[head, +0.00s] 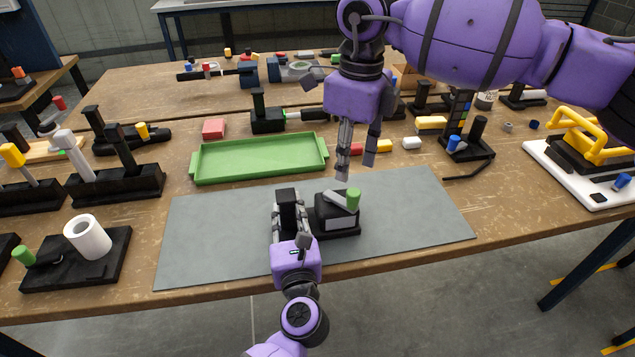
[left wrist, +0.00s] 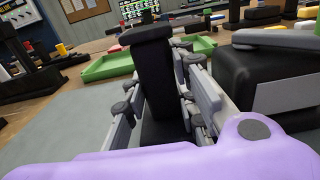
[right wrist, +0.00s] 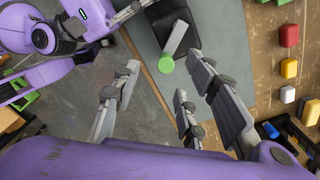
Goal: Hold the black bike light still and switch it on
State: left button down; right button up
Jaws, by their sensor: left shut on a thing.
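The black bike light (head: 337,219) stands on the grey mat, with a black upright post (head: 286,196) at its left and a box at its right. A grey lever with a green tip (head: 353,199) lies across the box top; the green tip also shows in the right wrist view (right wrist: 166,65). My left gripper (head: 289,215) is shut on the post, its fingers on either side of it; the post fills the middle of the left wrist view (left wrist: 164,75). My right gripper (head: 357,168) is open and empty, above and behind the box, apart from the lever.
A green tray (head: 260,158) lies empty behind the grey mat (head: 210,245). Similar black devices with levers stand at the left, one with a white cylinder (head: 88,237). Small coloured blocks and a yellow-handled device (head: 590,135) are at the right. The mat's right part is clear.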

aim_at(348, 192)
jog(key=shift+w+d+r+m, duration=0.2)
jog(key=shift+w+m, duration=0.4)
jog(key=shift+m, duration=0.6)
notch_tip(348, 192, down, 11)
jog(key=shift+f, duration=0.15)
